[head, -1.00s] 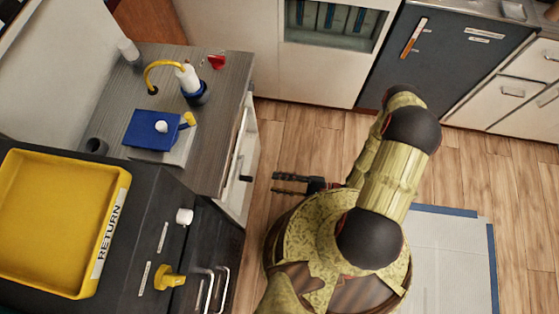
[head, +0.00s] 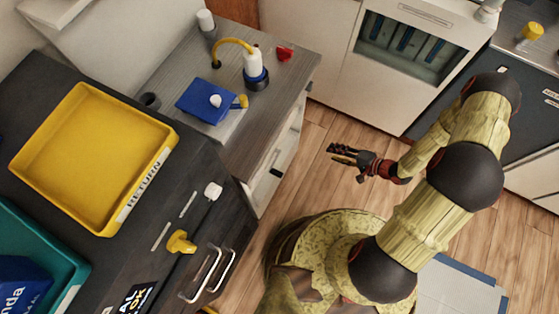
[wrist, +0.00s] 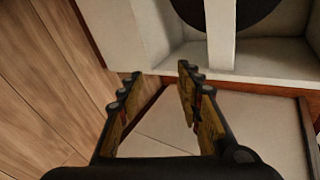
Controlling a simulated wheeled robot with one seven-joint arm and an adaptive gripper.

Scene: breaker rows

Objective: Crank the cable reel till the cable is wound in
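A blue box (head: 201,103) with a round white knob and a yellow handle-like piece (head: 240,101) on its right side sits on a pale plate on the grey counter in the head view. Behind it a white cylinder (head: 253,65) stands on a dark blue base. A yellow cable (head: 231,43) arcs from the cylinder to a dark fitting in the counter. I cannot tell for sure which part is the reel. My gripper (head: 338,154) is over the floor, right of the counter, apart from these things. In the wrist view my gripper (wrist: 158,76) is open and empty.
A red piece (head: 285,54) and a white cylinder (head: 206,20) stand on the counter (head: 178,72). A dark cabinet in front holds a yellow RETURN tray (head: 75,165), with a yellow knob (head: 180,242) and bar handles. Open wooden floor (head: 325,195) lies right of the counter.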

